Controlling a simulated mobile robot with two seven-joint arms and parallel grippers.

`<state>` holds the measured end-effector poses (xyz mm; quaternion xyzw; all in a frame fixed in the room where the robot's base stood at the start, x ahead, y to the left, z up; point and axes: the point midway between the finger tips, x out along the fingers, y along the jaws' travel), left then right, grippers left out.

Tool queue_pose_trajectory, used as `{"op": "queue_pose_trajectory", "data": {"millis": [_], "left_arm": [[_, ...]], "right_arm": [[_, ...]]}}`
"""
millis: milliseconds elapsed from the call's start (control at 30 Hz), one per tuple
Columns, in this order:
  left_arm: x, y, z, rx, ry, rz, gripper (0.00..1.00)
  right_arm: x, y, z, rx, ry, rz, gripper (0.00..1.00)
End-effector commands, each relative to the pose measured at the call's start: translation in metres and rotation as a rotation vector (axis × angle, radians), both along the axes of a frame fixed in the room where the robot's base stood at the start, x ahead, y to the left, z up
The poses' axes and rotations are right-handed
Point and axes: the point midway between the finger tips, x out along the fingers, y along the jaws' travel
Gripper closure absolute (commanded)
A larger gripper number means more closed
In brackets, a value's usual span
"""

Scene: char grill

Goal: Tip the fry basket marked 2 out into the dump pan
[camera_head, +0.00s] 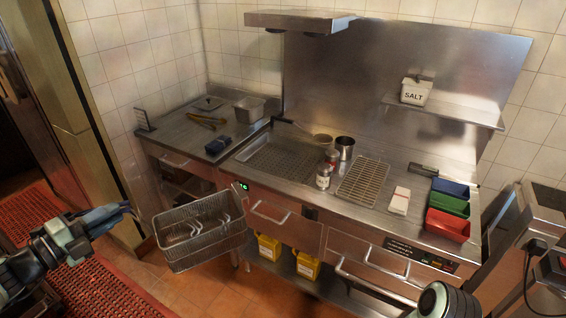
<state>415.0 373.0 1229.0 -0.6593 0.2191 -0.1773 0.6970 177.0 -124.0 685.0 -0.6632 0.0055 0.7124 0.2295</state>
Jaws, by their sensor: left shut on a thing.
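A wire fry basket (200,231) hangs in the air in front of the counter, at the left of the head view. It looks roughly level with its open top upward, and a few pale curved pieces show inside. No number can be read on it. My left gripper (128,208) is just left of the basket and shut on its handle, which is mostly hidden by the fingers. The dump pan (283,160), a shallow metal pan with a perforated bottom, is set in the counter behind and to the right of the basket. My right gripper is out of view.
On the counter stand shakers (323,177), a metal cup (345,148), a wire rack (363,180) and coloured trays (448,205). A dark blue block (219,145) and tongs (205,121) lie left of the pan. A heat-lamp hood (300,20) hangs above.

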Motion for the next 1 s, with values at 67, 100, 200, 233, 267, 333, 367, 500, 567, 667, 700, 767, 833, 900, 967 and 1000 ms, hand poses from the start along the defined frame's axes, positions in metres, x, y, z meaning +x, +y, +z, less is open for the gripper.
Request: {"op": "queue_pose_trajectory", "data": {"millis": [67,100,200,233,267,333,367,500,567,667,700,767,833,900,967,1000], "left_arm": [[0.0,-0.001,0.002,-0.003,-0.004,-0.001,1.0],[0.0,-0.001,0.002,-0.003,-0.004,-0.001,1.0],[0.0,-0.001,0.002,-0.003,-0.004,-0.001,1.0],[0.0,-0.001,0.001,-0.003,-0.004,-0.001,1.0],[0.001,-0.001,0.0,-0.004,-0.004,-0.002,1.0],[0.003,-0.001,-0.005,-0.007,-0.004,-0.007,1.0],[0.004,-0.002,-0.009,-0.008,-0.003,-0.01,1.0],[0.013,-0.008,-0.038,-0.016,-0.004,-0.037,1.0],[0.019,-0.013,-0.056,-0.02,-0.003,-0.052,1.0],[0.027,-0.026,-0.09,-0.023,-0.004,-0.085,1.0],[0.031,-0.032,-0.103,-0.024,-0.004,-0.099,1.0],[0.035,-0.043,-0.125,-0.024,-0.003,-0.121,1.0],[0.039,-0.058,-0.15,-0.026,-0.002,-0.149,1.0],[0.041,-0.076,-0.176,-0.026,0.0,-0.179,1.0],[0.042,-0.093,-0.197,-0.025,0.0,-0.208,1.0],[0.042,-0.104,-0.212,-0.024,0.001,-0.227,1.0]], "right_arm": [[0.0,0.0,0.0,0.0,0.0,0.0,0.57],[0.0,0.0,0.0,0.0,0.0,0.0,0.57],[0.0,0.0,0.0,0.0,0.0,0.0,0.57],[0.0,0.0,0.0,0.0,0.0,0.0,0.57],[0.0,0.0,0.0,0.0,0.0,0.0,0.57],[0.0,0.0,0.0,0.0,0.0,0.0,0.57],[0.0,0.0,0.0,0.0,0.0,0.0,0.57],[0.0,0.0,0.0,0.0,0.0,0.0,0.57],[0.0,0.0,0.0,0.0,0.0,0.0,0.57],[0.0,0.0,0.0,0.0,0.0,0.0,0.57],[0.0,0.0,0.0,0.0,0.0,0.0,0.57],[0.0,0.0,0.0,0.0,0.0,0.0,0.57],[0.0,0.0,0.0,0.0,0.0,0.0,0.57],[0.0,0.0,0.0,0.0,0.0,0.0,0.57],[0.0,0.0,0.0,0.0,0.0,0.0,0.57],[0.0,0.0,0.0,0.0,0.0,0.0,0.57]]}}
